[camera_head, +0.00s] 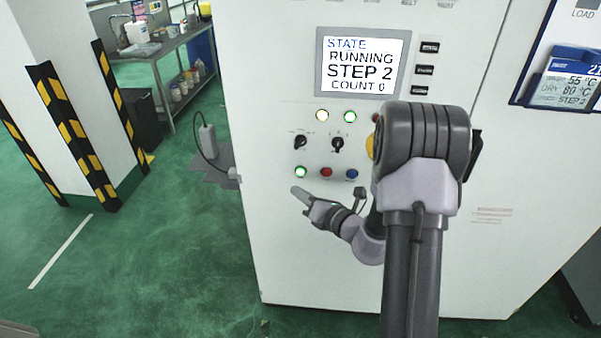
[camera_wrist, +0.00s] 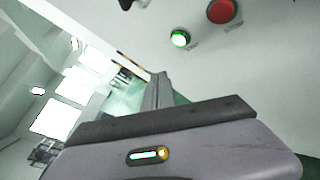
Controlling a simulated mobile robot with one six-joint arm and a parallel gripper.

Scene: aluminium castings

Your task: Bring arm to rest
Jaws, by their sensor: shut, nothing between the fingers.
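My arm rises in front of the white control cabinet (camera_head: 270,235) in the head view, bent at the elbow. My gripper (camera_head: 299,192) points left and is shut and empty. In the picture it lies just below the lit green button (camera_head: 301,171); I cannot tell whether it touches the cabinet face. The wrist view shows the lit green button (camera_wrist: 180,38) and the red button (camera_wrist: 222,11) above the grey body of my gripper. The fingertips cannot be made out clearly there.
The cabinet screen (camera_head: 361,66) reads RUNNING STEP 2, COUNT 0. Rotary switches (camera_head: 337,143) and a blue button (camera_head: 352,174) are on the panel. A striped pillar (camera_head: 75,140) and a workbench (camera_head: 170,50) stand to the left.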

